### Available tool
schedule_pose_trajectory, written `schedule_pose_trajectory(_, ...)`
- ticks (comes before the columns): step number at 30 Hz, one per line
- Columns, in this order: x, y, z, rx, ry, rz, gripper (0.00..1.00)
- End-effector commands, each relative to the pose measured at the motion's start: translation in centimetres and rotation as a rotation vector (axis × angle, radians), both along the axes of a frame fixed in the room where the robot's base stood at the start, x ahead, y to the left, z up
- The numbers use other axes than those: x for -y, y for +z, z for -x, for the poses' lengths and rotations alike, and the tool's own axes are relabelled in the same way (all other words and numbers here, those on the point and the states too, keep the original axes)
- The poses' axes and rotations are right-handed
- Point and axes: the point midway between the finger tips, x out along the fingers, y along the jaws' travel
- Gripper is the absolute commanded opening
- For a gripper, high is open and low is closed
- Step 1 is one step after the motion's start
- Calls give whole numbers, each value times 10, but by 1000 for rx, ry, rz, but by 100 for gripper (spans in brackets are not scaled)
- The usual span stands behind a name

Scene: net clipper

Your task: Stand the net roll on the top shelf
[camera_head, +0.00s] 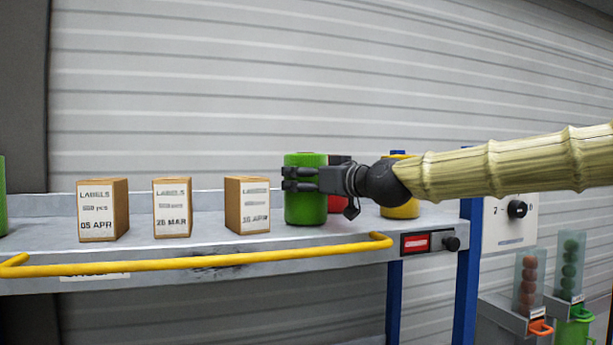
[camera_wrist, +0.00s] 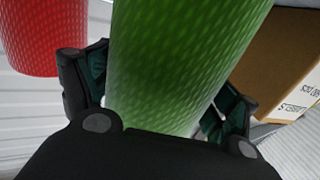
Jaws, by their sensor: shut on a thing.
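A green net roll (camera_head: 305,203) stands upright on the grey top shelf (camera_head: 300,240), right of the label boxes. My gripper (camera_head: 302,180) is shut around its upper part, coming in from the right. In the wrist view the green net roll (camera_wrist: 180,60) fills the middle, with one finger of my gripper (camera_wrist: 160,100) on each side. The roll's base appears to meet the shelf; I cannot tell whether it bears full weight there. A red roll (camera_head: 338,198) stands behind it, partly hidden, and also shows in the wrist view (camera_wrist: 45,35).
Label boxes (camera_head: 102,210), (camera_head: 172,207) and (camera_head: 247,205) stand left of the roll. A yellow roll (camera_head: 401,207) stands to the right, behind my wrist. A yellow rail (camera_head: 200,260) runs along the shelf front. A blue post (camera_head: 468,270) is at the right.

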Motion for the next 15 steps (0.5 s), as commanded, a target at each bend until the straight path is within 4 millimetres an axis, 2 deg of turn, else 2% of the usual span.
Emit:
schedule_pose_trajectory(5,0,-2,0,1,0,0,51)
schedule_pose_trajectory(6,0,-3,0,0,0,0,89)
schedule_pose_trajectory(8,0,-2,0,0,0,0,100)
schedule_pose_trajectory(15,0,-2,0,0,0,0,100)
